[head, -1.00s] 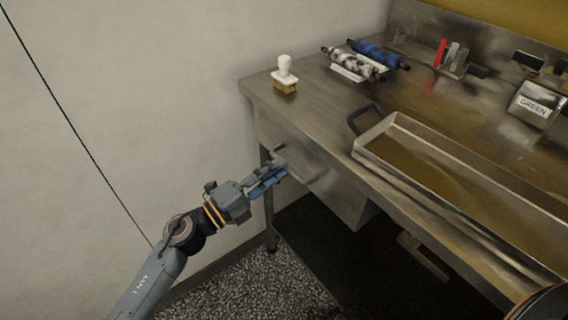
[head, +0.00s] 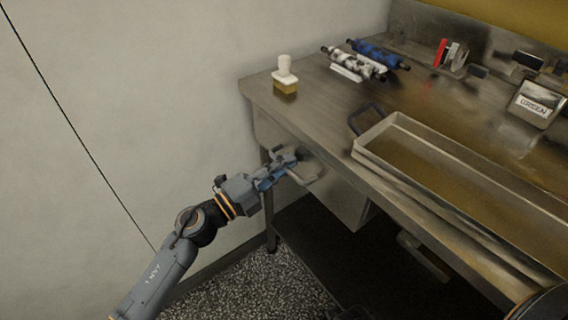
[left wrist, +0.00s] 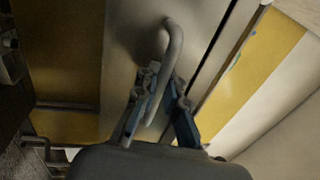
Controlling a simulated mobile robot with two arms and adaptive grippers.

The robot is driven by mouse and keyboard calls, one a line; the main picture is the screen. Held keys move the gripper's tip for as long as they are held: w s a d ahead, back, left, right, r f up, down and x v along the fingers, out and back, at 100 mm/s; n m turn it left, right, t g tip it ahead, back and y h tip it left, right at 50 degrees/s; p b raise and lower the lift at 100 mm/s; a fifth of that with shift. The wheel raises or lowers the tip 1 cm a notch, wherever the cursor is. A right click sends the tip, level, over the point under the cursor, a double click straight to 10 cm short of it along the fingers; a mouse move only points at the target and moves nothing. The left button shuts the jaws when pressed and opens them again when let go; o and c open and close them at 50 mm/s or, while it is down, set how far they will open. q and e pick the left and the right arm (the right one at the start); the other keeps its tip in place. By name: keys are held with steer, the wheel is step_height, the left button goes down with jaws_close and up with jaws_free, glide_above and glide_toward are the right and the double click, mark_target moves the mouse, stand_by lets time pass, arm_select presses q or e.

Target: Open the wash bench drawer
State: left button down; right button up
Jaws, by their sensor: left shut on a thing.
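The wash bench drawer (head: 342,198) is a metal front under the left part of the steel bench. Its curved bar handle (left wrist: 173,40) stands out from the front in the left wrist view. My left gripper (head: 285,165) is at the handle, its blue-padded fingers shut on the bar; the fingers also show in the left wrist view (left wrist: 158,98). Part of the handle is hidden by the fingers in the head view. I cannot tell whether the drawer stands slightly out. My right gripper is not in view.
A pale wall (head: 120,100) is close on the left. Speckled floor (head: 240,285) lies below.

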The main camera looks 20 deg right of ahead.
arm_select(q)
steer(key=r+v, duration=0.2)
steer(key=v, duration=1.2)
steer(key=a+r+v, duration=0.1)
steer(key=r+v, duration=0.2)
steer(key=v, duration=1.1)
steer(key=shift+s+p, duration=0.2)
steer(key=shift+p, duration=0.25)
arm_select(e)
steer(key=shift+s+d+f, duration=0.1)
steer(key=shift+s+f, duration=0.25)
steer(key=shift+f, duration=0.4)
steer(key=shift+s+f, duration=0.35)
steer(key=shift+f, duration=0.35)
arm_select(q)
steer(key=shift+r, duration=0.1)
steer(key=c, duration=1.7)
jaws_free()
steer(key=shift+r, duration=0.1)
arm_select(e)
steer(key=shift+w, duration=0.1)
